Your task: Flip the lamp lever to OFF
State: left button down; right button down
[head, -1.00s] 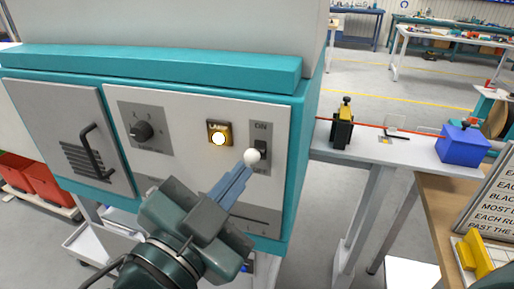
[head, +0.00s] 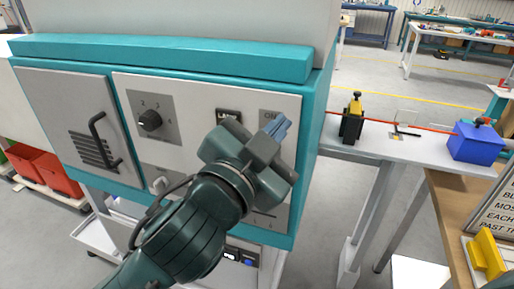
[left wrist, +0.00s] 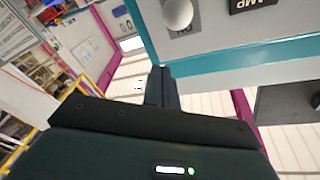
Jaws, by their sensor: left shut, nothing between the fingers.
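The lamp lever's switch plate (head: 268,115) is on the right of the machine's front panel, mostly hidden behind my left gripper (head: 277,127) in the head view. The lever is hidden there. Its white ball knob (left wrist: 178,13) shows at the top of the left wrist view, apart from the fingers, with partly covered lettering beside it. The lamp indicator (head: 228,114) looks dark. It also shows in part in the left wrist view (left wrist: 250,5). My left gripper is shut and empty, in front of the panel with its fingers pointing up. My right gripper is not in view.
A black dial (head: 149,120) and a door handle (head: 98,140) stick out left of the gripper. A teal ledge (head: 165,57) juts out above the panel. A bench with a blue box (head: 473,142) stands to the right.

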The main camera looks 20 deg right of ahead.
pick_arm(q)
jog(key=f, duration=0.1)
jog(key=w+f, duration=0.1)
jog(key=a+f, duration=0.1)
jog(key=shift+w+f, duration=0.1)
jog(key=shift+w, duration=0.25)
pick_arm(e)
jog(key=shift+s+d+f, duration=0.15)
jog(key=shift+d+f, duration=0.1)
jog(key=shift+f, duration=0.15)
pick_arm(q)
jog(key=shift+a, duration=0.1)
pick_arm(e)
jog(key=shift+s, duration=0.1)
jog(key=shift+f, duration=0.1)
pick_arm(q)
jog(key=shift+s+f+h+b, duration=0.1)
jog(key=shift+f+h+b, duration=0.2)
jog(key=shift+b, duration=0.75)
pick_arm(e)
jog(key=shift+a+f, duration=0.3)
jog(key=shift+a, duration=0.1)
